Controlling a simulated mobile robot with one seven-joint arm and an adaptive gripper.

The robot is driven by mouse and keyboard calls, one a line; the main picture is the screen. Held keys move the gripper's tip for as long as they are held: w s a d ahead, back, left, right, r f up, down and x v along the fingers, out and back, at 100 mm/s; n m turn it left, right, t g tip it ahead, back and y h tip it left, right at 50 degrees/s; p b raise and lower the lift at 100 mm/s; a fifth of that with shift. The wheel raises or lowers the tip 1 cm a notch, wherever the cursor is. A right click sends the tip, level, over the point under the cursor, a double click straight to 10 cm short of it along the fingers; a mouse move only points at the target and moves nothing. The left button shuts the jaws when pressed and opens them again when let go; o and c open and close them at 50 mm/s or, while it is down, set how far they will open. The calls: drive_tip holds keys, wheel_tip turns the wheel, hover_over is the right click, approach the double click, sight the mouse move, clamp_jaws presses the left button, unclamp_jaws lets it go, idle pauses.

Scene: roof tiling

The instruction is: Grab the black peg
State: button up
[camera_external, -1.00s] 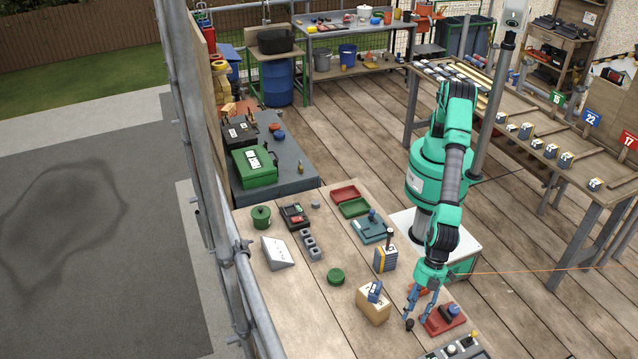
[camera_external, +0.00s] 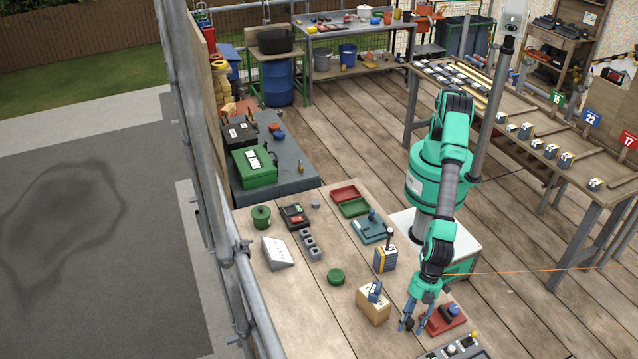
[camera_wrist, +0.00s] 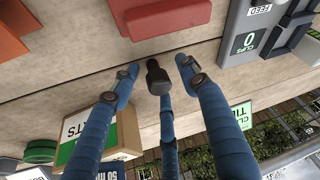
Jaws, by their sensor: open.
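The black peg (camera_external: 408,324) is a small dark shape on the wooden table, at the fingertips of my gripper (camera_external: 411,327) in the external view. In the wrist view the dark peg (camera_wrist: 157,78) shows between the blue fingers of my gripper (camera_wrist: 158,70). The left and right fingertips stand apart, with a visible gap on each side of the peg. A third blue finger shows below the peg, and it partly overlaps the peg's lower end. I cannot tell whether that finger touches it. My gripper is open.
A red block (camera_external: 445,318) with a blue knob stands just right of my gripper. A tan box (camera_external: 373,307) stands close on the left. A grey labelled panel (camera_external: 455,349) lies in front. A green disc (camera_external: 336,276) is farther left, with bare table around it.

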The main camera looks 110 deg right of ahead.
sight(411, 321)
idle(0.3)
drive_tip(key=c, duration=0.9)
drive_tip(key=shift+r, duration=0.1)
wheel_tip(411, 321, up, 10)
drive_tip(key=shift+f+p, duration=0.1)
drive_tip(key=shift+p, duration=1.1)
